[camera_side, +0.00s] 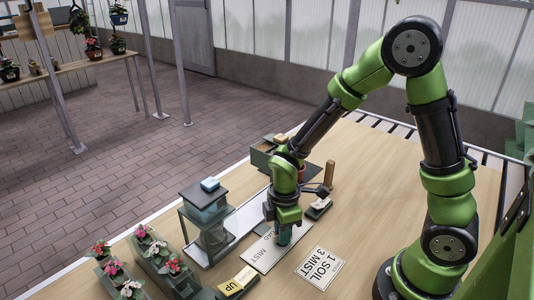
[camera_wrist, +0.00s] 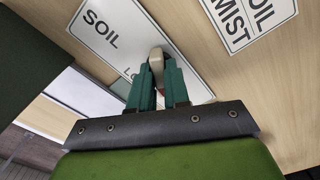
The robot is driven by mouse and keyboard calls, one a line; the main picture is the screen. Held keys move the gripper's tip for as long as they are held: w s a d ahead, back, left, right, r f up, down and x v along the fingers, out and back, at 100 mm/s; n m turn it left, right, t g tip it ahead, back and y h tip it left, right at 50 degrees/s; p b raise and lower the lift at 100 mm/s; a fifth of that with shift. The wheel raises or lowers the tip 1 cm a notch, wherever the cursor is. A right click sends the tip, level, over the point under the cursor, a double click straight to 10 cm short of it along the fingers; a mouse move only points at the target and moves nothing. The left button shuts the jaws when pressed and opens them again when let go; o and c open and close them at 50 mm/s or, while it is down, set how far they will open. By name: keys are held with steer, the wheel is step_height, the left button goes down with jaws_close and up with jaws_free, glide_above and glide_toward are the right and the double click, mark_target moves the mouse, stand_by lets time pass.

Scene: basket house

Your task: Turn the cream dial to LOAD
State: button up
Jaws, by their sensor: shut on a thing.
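The cream dial (camera_wrist: 156,56) shows in the wrist view between the two green fingertips of my gripper (camera_wrist: 156,78). The fingers are shut on it. The dial sits on a white plate (camera_wrist: 105,38) lettered SOIL, with part of another word starting "LO" beside the dial.
A white sign (camera_side: 320,268) reading "1 SOIL 3 MIST" lies right of the plate. A glass-sided stand with a blue block (camera_side: 210,184) on top is to the left. Potted flowers (camera_side: 131,289) and a yellow UP block (camera_side: 237,281) are at the front left. A wooden-handled tool stands behind.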

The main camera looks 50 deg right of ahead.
steer(key=m, duration=0.6)
stand_by(0.3)
steer(key=m, duration=0.6)
steer(key=o, duration=1.4)
steer(key=shift+o, duration=0.2)
steer(key=shift+r, duration=0.1)
